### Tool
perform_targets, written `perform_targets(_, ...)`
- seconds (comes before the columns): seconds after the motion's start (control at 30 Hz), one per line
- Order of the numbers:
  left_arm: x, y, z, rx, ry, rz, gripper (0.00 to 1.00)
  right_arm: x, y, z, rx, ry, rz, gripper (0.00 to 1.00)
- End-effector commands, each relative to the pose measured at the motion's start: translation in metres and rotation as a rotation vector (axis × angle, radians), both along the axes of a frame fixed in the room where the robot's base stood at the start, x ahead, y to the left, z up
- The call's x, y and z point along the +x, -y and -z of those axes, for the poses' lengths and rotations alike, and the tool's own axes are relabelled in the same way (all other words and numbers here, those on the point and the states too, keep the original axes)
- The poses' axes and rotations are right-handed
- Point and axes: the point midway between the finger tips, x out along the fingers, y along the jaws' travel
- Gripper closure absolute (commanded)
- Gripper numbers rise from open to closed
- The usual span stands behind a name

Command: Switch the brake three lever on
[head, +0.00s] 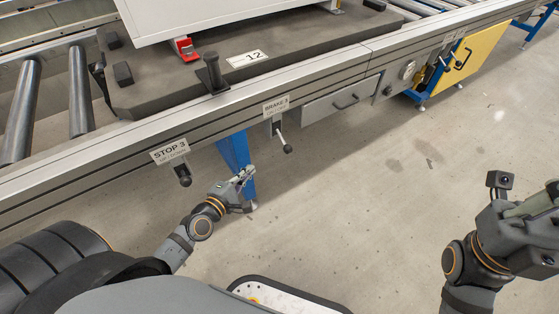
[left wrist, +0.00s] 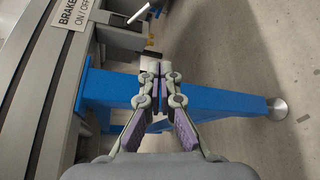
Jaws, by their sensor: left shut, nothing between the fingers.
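The brake three lever (head: 283,138) hangs below the rail under the BRAKE 3 label (head: 276,106). It slants down to a dark knob, toward the lower right in the head view. In the left wrist view, a lever (left wrist: 140,12) shows at the top edge beside the BRAKE ON/OFF label (left wrist: 73,14), beyond the fingertips. My left gripper (head: 244,178) is below and left of the lever, apart from it. Its fingers (left wrist: 152,68) are together and empty, in front of the blue leg. My right gripper (head: 516,192) is at the right, far from the lever; its finger opening is unclear.
The blue leg (head: 235,158) stands close behind my left gripper. The STOP 3 lever (head: 184,175) hangs to the left under its label. A drawer (head: 340,101) is to the right. A dark pallet (head: 160,85) lies on the conveyor. The floor in front is clear.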

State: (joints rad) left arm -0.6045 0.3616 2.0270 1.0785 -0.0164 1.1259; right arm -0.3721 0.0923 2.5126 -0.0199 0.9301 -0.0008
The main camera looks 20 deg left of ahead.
Motion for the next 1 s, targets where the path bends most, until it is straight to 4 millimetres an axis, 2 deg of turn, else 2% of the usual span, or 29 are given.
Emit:
perform_targets(0.27,0.001,0.0,-0.001,0.002,0.0,-0.001,1.0,0.001,0.0,-0.001,0.0,-0.003,0.0,1.0)
perform_targets(0.37,0.009,0.001,0.001,0.003,0.001,-0.001,1.0,0.001,0.0,0.0,0.0,-0.003,0.0,1.0)
perform_targets(0.83,0.101,0.017,0.02,0.001,0.001,0.0,1.0,0.001,-0.001,0.015,-0.007,-0.002,0.008,1.0)
perform_targets(1.0,0.101,0.043,0.01,0.0,-0.001,0.0,1.0,0.002,0.0,0.008,-0.001,-0.003,0.008,1.0)
